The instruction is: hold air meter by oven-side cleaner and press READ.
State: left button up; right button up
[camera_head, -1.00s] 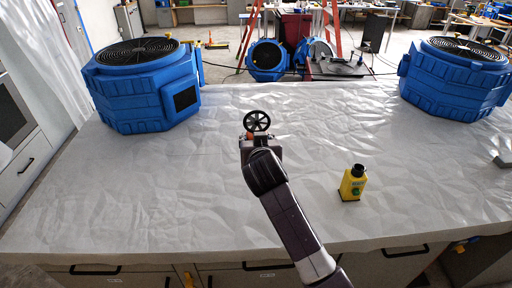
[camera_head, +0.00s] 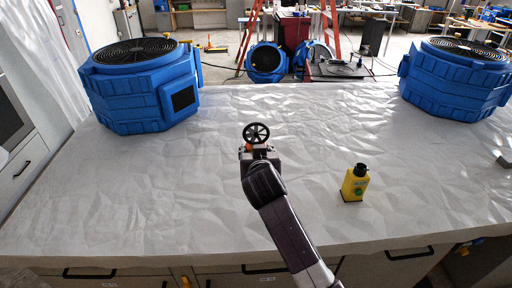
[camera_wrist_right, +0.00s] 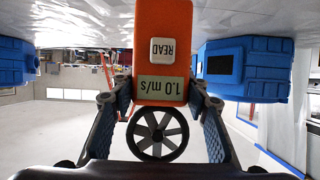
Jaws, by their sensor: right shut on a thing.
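The orange air meter (camera_wrist_right: 162,66) has a white READ button (camera_wrist_right: 163,49), a display showing 1.0 m/s and a black spoked wheel; it appears upside down in the right wrist view. My right gripper (camera_head: 260,153) is shut on it above the middle of the table, with the meter's wheel (camera_head: 256,133) up in the head view. The blue oven-side cleaner (camera_head: 140,95) stands at the table's left, with a round black grille on top. The gripper and meter are well apart from it. My left gripper is not in view.
A second blue cleaner (camera_head: 455,85) stands at the right. A yellow device (camera_head: 355,185) with a green button stands at the front right of the white-covered table (camera_head: 150,205). An oven-like dark front (camera_head: 12,115) is at far left. The table between is clear.

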jog(key=shift+f+b, duration=1.05)
jog(key=shift+f, duration=0.8)
pick_arm(q)
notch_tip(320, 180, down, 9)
jog(key=b, duration=0.6)
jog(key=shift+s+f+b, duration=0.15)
jog(key=shift+b, duration=0.25)
pick_arm(e)
notch_tip(320, 180, down, 10)
jog(key=shift+f, duration=0.15)
pick_arm(q)
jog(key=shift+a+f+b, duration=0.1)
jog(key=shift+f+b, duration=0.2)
jog(key=shift+b, duration=0.05)
pick_arm(e)
jog(key=shift+s+f, duration=0.1)
jog(key=shift+f, duration=0.4)
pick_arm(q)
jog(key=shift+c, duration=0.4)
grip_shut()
pick_arm(e)
jog(key=shift+a, duration=0.1)
